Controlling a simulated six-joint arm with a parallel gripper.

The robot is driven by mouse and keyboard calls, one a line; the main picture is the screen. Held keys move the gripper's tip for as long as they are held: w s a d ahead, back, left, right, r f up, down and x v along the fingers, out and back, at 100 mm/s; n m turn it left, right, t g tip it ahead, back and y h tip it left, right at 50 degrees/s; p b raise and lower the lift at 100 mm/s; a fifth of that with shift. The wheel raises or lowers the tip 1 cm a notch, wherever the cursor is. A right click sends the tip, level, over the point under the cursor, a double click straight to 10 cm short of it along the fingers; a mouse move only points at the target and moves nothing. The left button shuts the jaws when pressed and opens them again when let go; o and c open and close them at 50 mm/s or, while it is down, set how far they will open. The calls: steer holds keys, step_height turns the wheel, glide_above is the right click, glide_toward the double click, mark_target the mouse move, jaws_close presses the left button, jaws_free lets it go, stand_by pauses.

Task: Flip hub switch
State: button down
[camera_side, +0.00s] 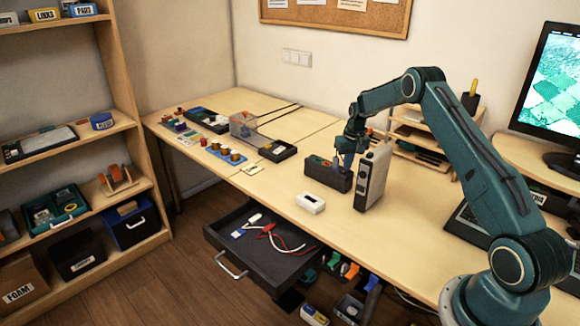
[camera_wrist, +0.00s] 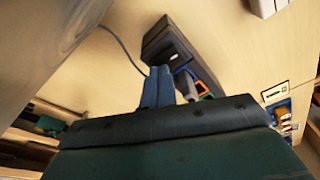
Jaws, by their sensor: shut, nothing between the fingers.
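My gripper (camera_side: 345,161) is over the work table, its fingers pointing down at a long dark box (camera_side: 318,174) with small coloured parts on top. I cannot tell whether the fingers touch it. A tall grey-white unit (camera_side: 375,174) stands just right of the dark box. A small white box (camera_side: 310,203) lies on the table in front. I cannot tell for certain which of these is the hub, and no switch can be made out. In the wrist view, my gripper fingers (camera_wrist: 157,88) are together and empty, with a dark box (camera_wrist: 168,45) beyond them.
An open drawer (camera_side: 226,238) with red and white cables hangs below the table's front edge. Trays, a clear bin (camera_side: 243,125) and a blue rack (camera_side: 223,153) stand at the left. A wooden organiser (camera_side: 412,140) is behind. The front right tabletop is clear.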

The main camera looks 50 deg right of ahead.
step_height(320, 180, up, 7)
stand_by(1.1)
steer(key=s+a+r+n+t, duration=0.1)
steer(key=s+a+r+n, duration=0.1)
steer(key=s+a+r, duration=0.65)
steer(key=s+a+r+n+t, duration=0.1)
steer(key=s+a+r, duration=0.2)
steer(key=a+r, duration=1.1)
steer(key=s+a+n+t, duration=0.1)
steer(key=s+a, duration=0.5)
steer(key=s, duration=0.5)
steer(key=s+a+n+t, duration=0.1)
steer(key=s+a, duration=0.5)
steer(key=s, duration=0.6)
steer(key=shift+s+a+f+n+y, duration=0.2)
steer(key=shift+a+f+n+y, duration=0.1)
steer(key=shift+f+n+y, duration=0.15)
